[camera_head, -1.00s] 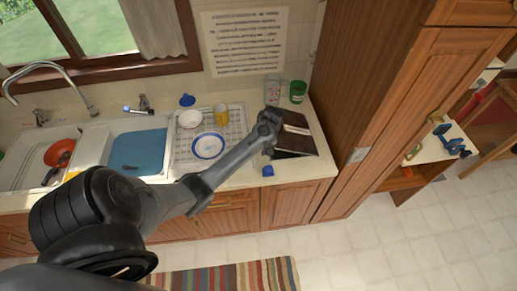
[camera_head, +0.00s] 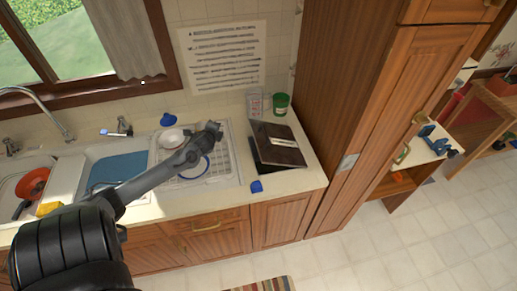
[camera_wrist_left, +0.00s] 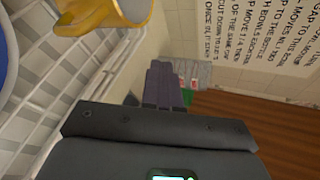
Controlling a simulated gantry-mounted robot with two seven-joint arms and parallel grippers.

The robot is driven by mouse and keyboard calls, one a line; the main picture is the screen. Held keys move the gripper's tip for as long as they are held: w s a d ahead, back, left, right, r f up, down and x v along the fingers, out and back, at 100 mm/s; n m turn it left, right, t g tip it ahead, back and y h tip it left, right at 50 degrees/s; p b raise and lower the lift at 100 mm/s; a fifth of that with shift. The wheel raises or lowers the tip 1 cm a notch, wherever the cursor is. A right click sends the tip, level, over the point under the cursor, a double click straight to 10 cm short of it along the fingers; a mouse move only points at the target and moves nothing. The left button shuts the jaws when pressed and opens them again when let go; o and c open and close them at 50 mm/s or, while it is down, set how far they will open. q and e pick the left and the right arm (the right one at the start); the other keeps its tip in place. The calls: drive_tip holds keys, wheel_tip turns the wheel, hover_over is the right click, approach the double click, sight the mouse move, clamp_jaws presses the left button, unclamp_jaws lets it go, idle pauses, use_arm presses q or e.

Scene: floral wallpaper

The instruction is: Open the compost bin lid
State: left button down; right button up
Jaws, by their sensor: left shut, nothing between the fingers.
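A dark brown, box-like thing (camera_head: 278,144) with a pale label stands on the counter at right, against the tall wooden cabinet; it looks like the compost bin. Its top panel looks tilted, with a dark part showing under its left edge; I cannot tell how far the lid is open. My left gripper (camera_head: 213,128) is over the dish rack, left of the bin and apart from it. In the left wrist view its fingers (camera_wrist_left: 165,85) are together and empty. My right gripper is not in view.
The white dish rack (camera_head: 229,174) holds a bowl and a blue-rimmed plate. A green cup (camera_head: 281,103) and a clear glass (camera_head: 255,105) stand behind the bin. A blue object (camera_head: 257,186) lies at the counter's front.

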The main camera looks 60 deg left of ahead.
use_arm(q)
drive_tip(key=w+d+m+t+h, duration=0.1)
drive_tip(key=m+t, duration=0.2)
drive_tip(key=m, duration=0.3)
drive_tip(key=m+t+h+b, duration=0.35)
drive_tip(key=m+h, duration=0.85)
drive_tip(key=m, duration=0.8)
approach(259, 148)
drive_tip(key=shift+t, duration=0.25)
drive_tip(key=shift+r+b+x, duration=0.2)
drive_tip(key=shift+b+x, duration=0.15)
drive_tip(key=shift+x, duration=1.2)
drive_tip(key=shift+r+b+x, duration=0.25)
drive_tip(key=shift+b+x, duration=0.1)
drive_tip(key=shift+x, duration=1.25)
drive_tip(key=shift+r+b+x, duration=0.2)
drive_tip(key=shift+b+x, duration=0.15)
drive_tip(key=shift+x, duration=1.2)
drive_tip(key=shift+w+d, duration=0.15)
drive_tip(key=shift+d, duration=0.05)
drive_tip(key=shift+r, duration=0.1)
